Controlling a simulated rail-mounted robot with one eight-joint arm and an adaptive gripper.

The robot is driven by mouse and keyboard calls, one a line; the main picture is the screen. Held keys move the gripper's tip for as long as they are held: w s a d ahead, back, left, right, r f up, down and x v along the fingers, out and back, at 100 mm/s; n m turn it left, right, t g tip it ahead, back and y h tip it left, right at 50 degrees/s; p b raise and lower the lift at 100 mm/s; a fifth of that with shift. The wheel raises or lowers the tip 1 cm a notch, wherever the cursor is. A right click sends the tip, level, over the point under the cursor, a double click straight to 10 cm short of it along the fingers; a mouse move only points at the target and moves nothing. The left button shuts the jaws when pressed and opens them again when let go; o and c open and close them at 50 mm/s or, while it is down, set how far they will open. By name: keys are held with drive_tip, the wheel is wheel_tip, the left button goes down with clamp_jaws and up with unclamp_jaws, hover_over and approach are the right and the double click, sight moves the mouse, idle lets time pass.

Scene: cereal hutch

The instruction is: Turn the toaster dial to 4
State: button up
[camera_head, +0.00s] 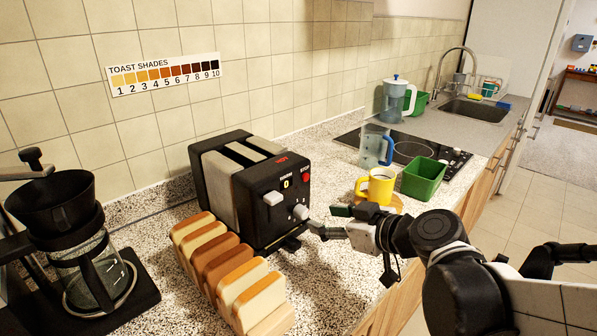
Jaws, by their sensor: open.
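The black and silver toaster (247,205) stands on the speckled counter against the tiled wall. I cannot tell whether a fingertip touches the dial. A toast shades chart (164,74) numbered 1 to 10 is on the wall.
A row of bread slices (222,259) stands close before the toaster. A coffee maker (75,240) is at left. A yellow mug (377,186), green container (424,178) and clear pitcher (375,146) stand beyond my gripper, near the hob (412,149).

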sight(305, 214)
drive_tip(key=shift+b+x, duration=0.6)
drive_tip(key=shift+x, duration=2.95)
clamp_jaws()
